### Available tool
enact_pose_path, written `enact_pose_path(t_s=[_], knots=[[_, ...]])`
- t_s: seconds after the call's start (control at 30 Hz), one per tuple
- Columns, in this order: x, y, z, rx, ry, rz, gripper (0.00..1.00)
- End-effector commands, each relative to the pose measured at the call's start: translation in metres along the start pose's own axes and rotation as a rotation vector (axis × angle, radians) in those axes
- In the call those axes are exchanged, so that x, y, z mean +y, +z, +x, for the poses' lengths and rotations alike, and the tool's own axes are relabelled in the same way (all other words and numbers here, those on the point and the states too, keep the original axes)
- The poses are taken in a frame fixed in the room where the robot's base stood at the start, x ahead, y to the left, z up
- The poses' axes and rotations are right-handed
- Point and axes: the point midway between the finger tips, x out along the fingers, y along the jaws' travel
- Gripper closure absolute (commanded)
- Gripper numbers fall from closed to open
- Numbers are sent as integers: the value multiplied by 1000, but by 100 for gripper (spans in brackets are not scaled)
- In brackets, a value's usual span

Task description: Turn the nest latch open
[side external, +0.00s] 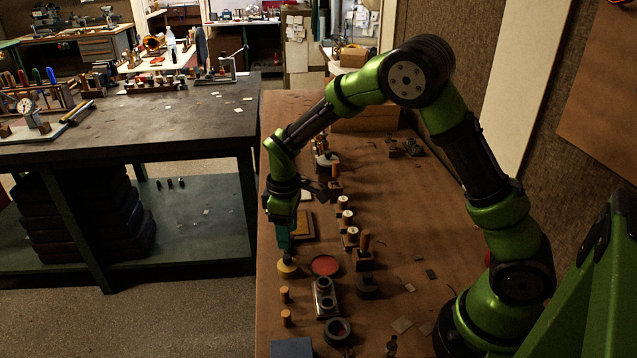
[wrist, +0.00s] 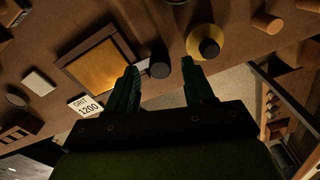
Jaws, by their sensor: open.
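A dark round knob (wrist: 160,67) with a pale metal strip (wrist: 144,67) at its left side shows in the wrist view; it looks like the nest latch. It sits beside the right edge of a wood-framed nest with a golden plate (wrist: 100,67). My gripper (wrist: 160,78) is open, with one finger on each side of the knob in the picture. I cannot tell whether either finger touches it. In the side view my gripper (side external: 286,256) points down near the bench's left edge; there the knob cannot be made out.
A yellow disc with a dark centre (wrist: 207,42) lies just right of my fingers. A "GRIT 1200" card (wrist: 84,105) lies to the left. In the side view a red round pad (side external: 325,265) and several wooden-handled tools stand close by.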

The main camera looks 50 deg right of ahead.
Motion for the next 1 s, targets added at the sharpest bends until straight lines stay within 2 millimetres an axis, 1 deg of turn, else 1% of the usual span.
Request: enact_pose_path(t_s=[0.03, 0.17, 0.47, 0.57, 0.8, 0.83, 1.0], knots=[[0, 0, 6, -2, -1, 1, 48], [0, 0, 14, 0, 0, 1, 48], [0, 0, 16, 1, 0, 1, 48], [0, 0, 16, 1, 0, 1, 61], [0, 0, 15, 1, 0, 1, 98], [0, 0, 15, 1, 0, 1, 100], [0, 0, 15, 1, 0, 8, 100]])
